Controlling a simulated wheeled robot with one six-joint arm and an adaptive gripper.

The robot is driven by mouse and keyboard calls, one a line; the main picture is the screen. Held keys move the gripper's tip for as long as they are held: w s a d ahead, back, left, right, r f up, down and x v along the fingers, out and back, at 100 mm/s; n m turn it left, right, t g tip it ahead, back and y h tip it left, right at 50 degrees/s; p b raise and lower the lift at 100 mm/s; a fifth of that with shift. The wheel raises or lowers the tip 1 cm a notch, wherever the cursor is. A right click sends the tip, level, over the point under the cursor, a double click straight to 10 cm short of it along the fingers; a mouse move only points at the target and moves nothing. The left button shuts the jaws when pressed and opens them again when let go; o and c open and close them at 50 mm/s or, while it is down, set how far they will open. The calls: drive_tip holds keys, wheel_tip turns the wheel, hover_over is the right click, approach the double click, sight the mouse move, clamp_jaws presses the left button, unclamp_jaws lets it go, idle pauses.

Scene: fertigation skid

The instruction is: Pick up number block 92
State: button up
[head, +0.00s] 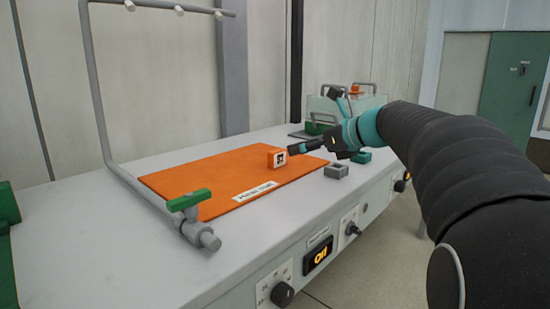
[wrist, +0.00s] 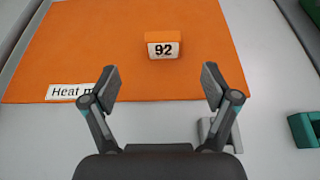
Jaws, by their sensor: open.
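Number block 92 is an orange block (wrist: 163,46) with a white front face marked 92 in black. It sits on the orange heat mat (wrist: 90,50), and in the head view the block (head: 277,159) is near the mat's far right part. My gripper (wrist: 160,83) is open and empty in the wrist view, with the block ahead of it, roughly centred between the fingers and apart from them. In the head view my gripper (head: 296,149) reaches in from the right, with its fingers close to the block.
A grey square piece (head: 336,171) lies near the bench's front edge, with a green piece (head: 361,157) behind it. A pipe with a green-handled valve (head: 188,200) stands at the left. A clear handled container (head: 345,105) is at the back right. The mat's left part is bare.

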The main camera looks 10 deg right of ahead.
sight(280, 158)
drive_tip(key=x, duration=0.6)
drive_tip(key=shift+f, duration=0.1)
drive_tip(key=w+f, duration=0.1)
drive_tip(key=w+a+f, duration=0.1)
drive_tip(key=w+f+b, duration=0.1)
drive_tip(key=shift+w+a, duration=0.1)
drive_tip(key=shift+a, duration=0.3)
drive_tip(key=shift+w+a+f, duration=0.1)
drive_tip(key=shift+w+a, duration=0.05)
drive_tip(key=shift+w, duration=0.1)
drive_tip(key=c, duration=1.2)
